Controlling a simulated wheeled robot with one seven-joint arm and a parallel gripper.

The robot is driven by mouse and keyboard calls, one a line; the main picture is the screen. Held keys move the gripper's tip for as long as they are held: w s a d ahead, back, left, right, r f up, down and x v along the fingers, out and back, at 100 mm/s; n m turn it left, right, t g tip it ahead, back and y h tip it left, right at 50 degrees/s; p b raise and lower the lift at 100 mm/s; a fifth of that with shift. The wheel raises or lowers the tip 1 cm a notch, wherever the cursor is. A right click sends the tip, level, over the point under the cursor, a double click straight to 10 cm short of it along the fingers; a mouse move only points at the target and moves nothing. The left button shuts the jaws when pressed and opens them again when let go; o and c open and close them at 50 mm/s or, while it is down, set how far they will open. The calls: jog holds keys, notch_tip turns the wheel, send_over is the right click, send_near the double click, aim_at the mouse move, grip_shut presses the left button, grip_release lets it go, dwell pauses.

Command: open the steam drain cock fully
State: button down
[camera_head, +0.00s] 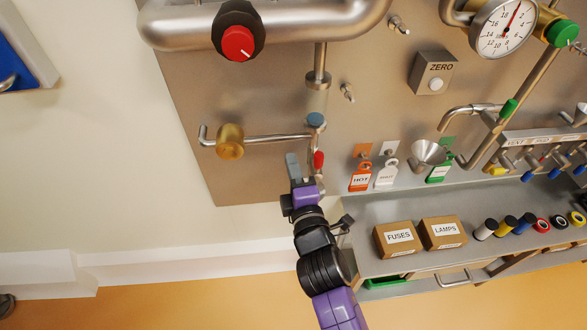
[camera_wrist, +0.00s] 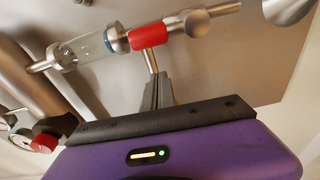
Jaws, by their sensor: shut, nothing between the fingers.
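The drain cock's red lever (camera_head: 318,160) hangs down in line with the vertical pipe below the sight glass (camera_head: 316,100). My gripper (camera_head: 293,160) is shut and empty, just left of the lever in the head view. Its fingertips (camera_wrist: 157,80) point towards the lever in the wrist view. A short metal rod shows between sleeve and fingertips; I cannot tell whether they touch it.
A horizontal pipe with a brass fitting (camera_head: 230,141) runs above left of my gripper. Hanging tags (camera_head: 361,178) and a funnel (camera_head: 428,153) are to the right. A shelf with boxes (camera_head: 398,239) lies below right. The panel left of my gripper is bare.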

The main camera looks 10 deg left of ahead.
jog(key=v, duration=1)
jog(key=shift+p, duration=0.35)
jog(key=s+d+m+h, duration=0.2)
jog(key=s+d+m, duration=0.5)
jog(key=s, duration=0.4)
jog(key=s+d+m+g+h, duration=0.1)
jog(key=s+d+m+h, duration=0.1)
jog(key=s+d+m, duration=0.5)
jog(key=s+d+r+m+h, duration=0.1)
jog(key=s+d+m+h, duration=0.1)
jog(key=s+d+m, duration=0.6)
jog(key=s+d, duration=0.2)
jog(key=s, duration=0.4)
jog(key=shift+s+g+h, duration=0.3)
jog(key=shift+g+h, duration=0.1)
